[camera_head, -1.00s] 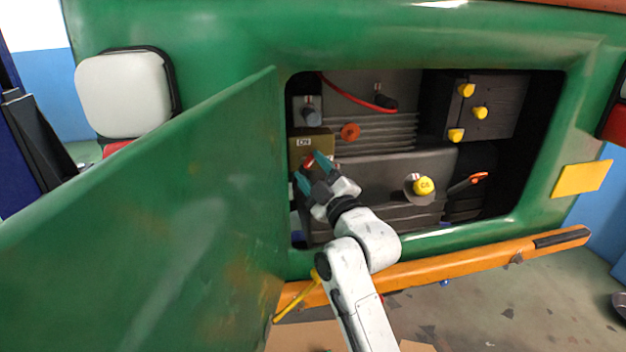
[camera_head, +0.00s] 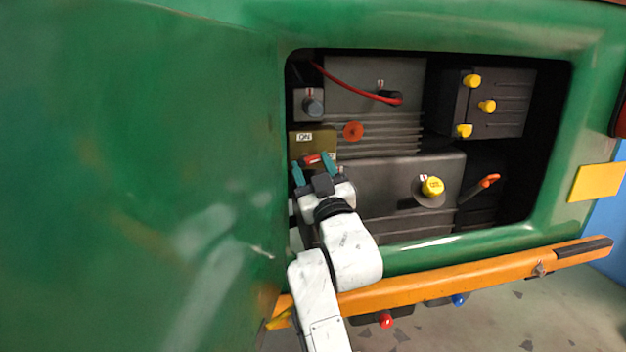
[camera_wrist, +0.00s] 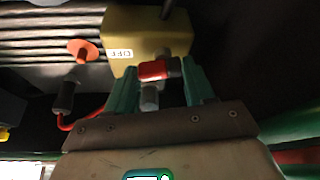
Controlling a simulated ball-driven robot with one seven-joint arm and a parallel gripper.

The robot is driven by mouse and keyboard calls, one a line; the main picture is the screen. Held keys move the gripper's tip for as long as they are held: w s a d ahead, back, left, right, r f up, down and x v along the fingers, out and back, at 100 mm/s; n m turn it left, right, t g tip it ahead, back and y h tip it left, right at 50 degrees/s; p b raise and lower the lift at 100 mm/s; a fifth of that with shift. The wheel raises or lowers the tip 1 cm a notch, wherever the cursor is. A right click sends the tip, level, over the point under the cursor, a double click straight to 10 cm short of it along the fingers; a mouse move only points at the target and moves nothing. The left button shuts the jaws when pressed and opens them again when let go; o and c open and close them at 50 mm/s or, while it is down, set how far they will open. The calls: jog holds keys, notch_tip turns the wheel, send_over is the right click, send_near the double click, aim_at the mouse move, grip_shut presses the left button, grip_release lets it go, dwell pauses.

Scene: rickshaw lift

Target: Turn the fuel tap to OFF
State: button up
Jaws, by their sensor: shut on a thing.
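The fuel tap is a brass-coloured block (camera_head: 325,146) at the left of the open engine bay, with a small white ON label and a short red lever (camera_head: 312,159). In the wrist view the block (camera_wrist: 140,35) shows an upside-down label that appears to read OFF. The red lever (camera_wrist: 154,70) there lies across, between the teal fingers. My gripper (camera_head: 313,169) is shut on the lever from the front; it also shows in the wrist view (camera_wrist: 153,86). The lever's ends are partly hidden by the fingers.
The green door (camera_head: 140,180) stands open close on the left of my arm. An orange-red knob (camera_head: 352,131) sits just right of the tap. A yellow cap (camera_head: 432,186) and an orange-handled lever (camera_head: 489,181) are further right. An orange bar (camera_head: 450,270) runs below the opening.

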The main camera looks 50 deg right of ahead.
jog(key=shift+f, duration=0.1)
dwell(0.3)
jog(key=o, duration=1)
jog(key=shift+o, duration=0.2)
jog(key=shift+s+a+f, duration=0.1)
jog(key=shift+s+a, duration=0.05)
jog(key=shift+s, duration=0.05)
jog(key=s+a+b, duration=0.1)
jog(key=s+a, duration=0.5)
jog(key=s, duration=0.5)
jog(key=shift+f, duration=0.1)
